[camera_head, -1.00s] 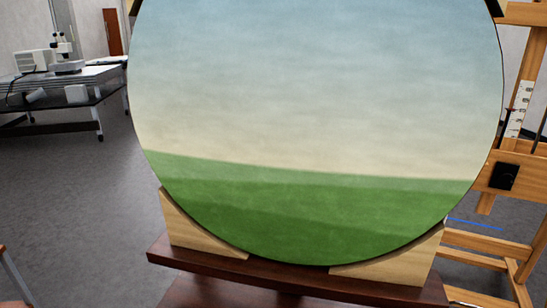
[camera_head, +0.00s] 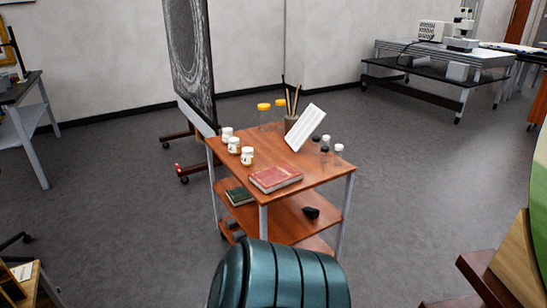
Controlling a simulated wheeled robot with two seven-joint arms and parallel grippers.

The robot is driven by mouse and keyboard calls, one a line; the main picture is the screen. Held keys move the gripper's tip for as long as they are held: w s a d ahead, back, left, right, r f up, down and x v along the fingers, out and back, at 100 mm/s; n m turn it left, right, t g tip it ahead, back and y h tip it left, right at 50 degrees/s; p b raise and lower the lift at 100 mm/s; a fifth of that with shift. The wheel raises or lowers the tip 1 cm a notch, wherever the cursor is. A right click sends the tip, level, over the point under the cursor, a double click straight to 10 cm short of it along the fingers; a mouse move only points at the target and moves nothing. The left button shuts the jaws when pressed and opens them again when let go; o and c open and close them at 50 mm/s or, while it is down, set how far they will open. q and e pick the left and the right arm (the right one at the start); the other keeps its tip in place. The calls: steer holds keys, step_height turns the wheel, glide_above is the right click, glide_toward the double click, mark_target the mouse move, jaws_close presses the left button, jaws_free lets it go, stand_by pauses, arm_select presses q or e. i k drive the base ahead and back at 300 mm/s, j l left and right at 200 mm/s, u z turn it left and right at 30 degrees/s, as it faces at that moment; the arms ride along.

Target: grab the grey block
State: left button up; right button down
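A black object (camera_head: 311,212) lies on the right of the lower shelf. Neither of my grippers is in view.
The cart's top holds a red book (camera_head: 275,178), white-lidded jars (camera_head: 247,156), a brush pot (camera_head: 291,123), a tilted white panel (camera_head: 306,127) and small bottles (camera_head: 338,151). A dark framed picture (camera_head: 190,60) stands behind it. Floor right of the cart is clear.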

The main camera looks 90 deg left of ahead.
mark_target(231, 223)
steer(key=u, duration=3.05)
